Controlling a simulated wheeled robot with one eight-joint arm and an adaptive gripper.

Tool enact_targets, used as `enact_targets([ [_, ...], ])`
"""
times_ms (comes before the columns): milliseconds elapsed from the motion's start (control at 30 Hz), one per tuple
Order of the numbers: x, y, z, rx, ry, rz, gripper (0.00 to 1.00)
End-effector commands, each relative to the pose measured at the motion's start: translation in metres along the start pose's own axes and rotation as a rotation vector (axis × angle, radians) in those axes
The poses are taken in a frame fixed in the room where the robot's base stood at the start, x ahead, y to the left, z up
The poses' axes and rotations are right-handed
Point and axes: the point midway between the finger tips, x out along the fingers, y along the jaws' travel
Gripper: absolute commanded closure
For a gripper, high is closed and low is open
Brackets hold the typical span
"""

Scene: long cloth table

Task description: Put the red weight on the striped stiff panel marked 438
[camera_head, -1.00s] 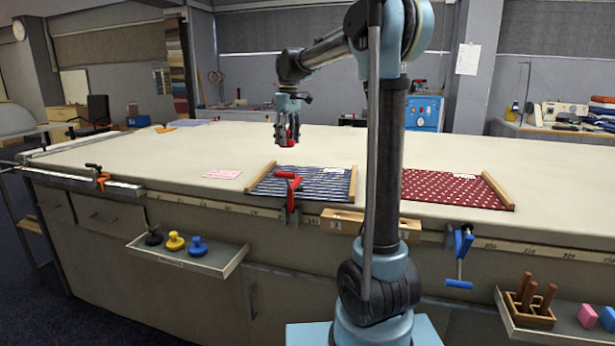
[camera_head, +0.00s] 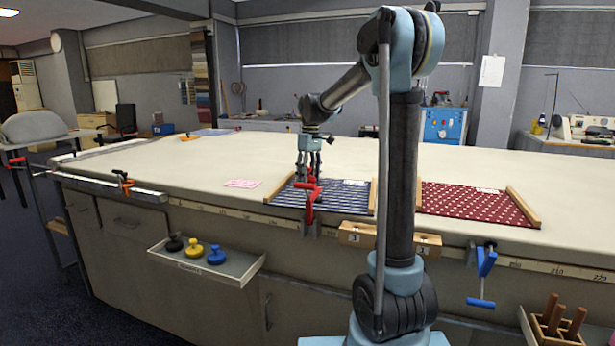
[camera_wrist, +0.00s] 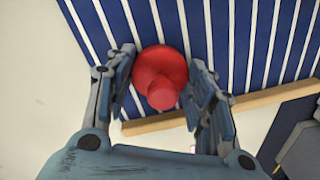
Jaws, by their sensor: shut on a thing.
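The red weight (camera_wrist: 158,72) is between the two fingers of my gripper (camera_wrist: 163,95) in the wrist view, with its knob toward the camera. The gripper is shut on it. In the head view my gripper (camera_head: 309,174) is low over the left part of the blue and white striped panel (camera_head: 335,198); the panel's stripes also fill the top of the wrist view (camera_wrist: 245,35). I cannot tell whether the weight touches the panel. The panel has wooden end bars and a white label (camera_head: 355,182) too small to read.
A red clamp (camera_head: 310,207) stands at the table's front edge, close to my gripper. A red dotted panel (camera_head: 470,203) lies to the right. A pink card (camera_head: 242,184) lies left. A front tray (camera_head: 232,275) holds black, yellow and blue weights.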

Motion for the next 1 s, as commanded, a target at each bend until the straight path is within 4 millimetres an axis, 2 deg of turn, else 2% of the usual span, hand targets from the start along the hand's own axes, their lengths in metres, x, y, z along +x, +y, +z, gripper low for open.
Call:
enact_targets([
  [200,0.001,0.0,0.0,0.0,0.0,0.0,0.9],
  [233,0.001,0.0,0.0,0.0,0.0,0.0,0.46],
  [300,0.001,0.0,0.0,0.0,0.0,0.0,0.3],
  [733,-0.003,0.0,0.0,-0.001,0.0,0.0,0.3],
  [867,-0.016,0.0,-0.001,-0.001,0.0,0.0,0.3],
  [1000,-0.04,-0.001,-0.001,-0.001,0.0,0.0,0.3],
])
